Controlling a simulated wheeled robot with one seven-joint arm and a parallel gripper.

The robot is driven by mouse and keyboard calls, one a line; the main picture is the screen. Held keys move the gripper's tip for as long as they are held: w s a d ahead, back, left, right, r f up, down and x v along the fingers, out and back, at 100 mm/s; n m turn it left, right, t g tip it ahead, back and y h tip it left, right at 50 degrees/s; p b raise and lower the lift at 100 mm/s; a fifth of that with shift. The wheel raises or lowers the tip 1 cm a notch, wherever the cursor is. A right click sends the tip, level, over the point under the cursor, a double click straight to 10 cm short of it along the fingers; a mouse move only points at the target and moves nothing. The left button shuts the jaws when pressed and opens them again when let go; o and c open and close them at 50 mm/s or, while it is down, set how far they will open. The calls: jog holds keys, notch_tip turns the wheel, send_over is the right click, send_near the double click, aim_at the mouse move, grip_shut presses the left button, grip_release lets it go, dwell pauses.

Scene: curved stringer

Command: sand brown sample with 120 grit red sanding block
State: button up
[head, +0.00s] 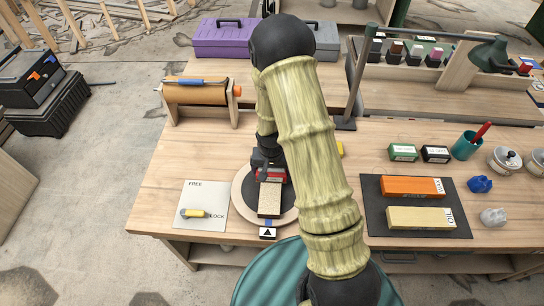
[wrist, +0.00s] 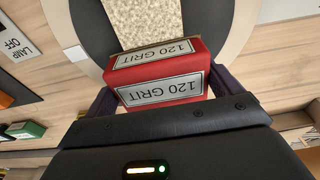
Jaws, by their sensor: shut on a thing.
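My gripper (head: 268,168) is shut on the red sanding block (head: 273,177), over the round turntable. In the wrist view the block (wrist: 158,75) sits between both fingers, and two of its faces carry "120 GRIT" labels. A speckled beige-tan sample (head: 269,200) lies on the turntable's dark disc (head: 245,190), just in front of the block in the head view. In the wrist view the sample (wrist: 145,22) runs from the top edge down to the block, which covers its near end. I cannot tell whether the block touches its surface.
Right of my arm, a dark mat (head: 375,220) bears orange and yellow stones. Small green (head: 403,152) and black boxes stand behind it. A lamp post (head: 347,122) rises at the back.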

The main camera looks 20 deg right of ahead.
jog(key=r, duration=0.1)
jog(key=r+p, duration=0.1)
jog(key=r, duration=0.1)
jog(key=shift+w+d, duration=0.1)
jog(key=shift+w, duration=0.2)
notch_tip(320, 180, up, 2)
jog(key=shift+s+r+p, duration=0.1)
jog(key=shift+r+p, duration=0.1)
jog(key=shift+p, duration=0.65)
jog(key=shift+w+r+p, duration=0.2)
jog(key=shift+r+p, duration=0.7)
jog(key=shift+r, duration=0.35)
jog(key=shift+s, duration=0.2)
jog(key=shift+w, duration=0.1)
jog(key=shift+f, duration=0.1)
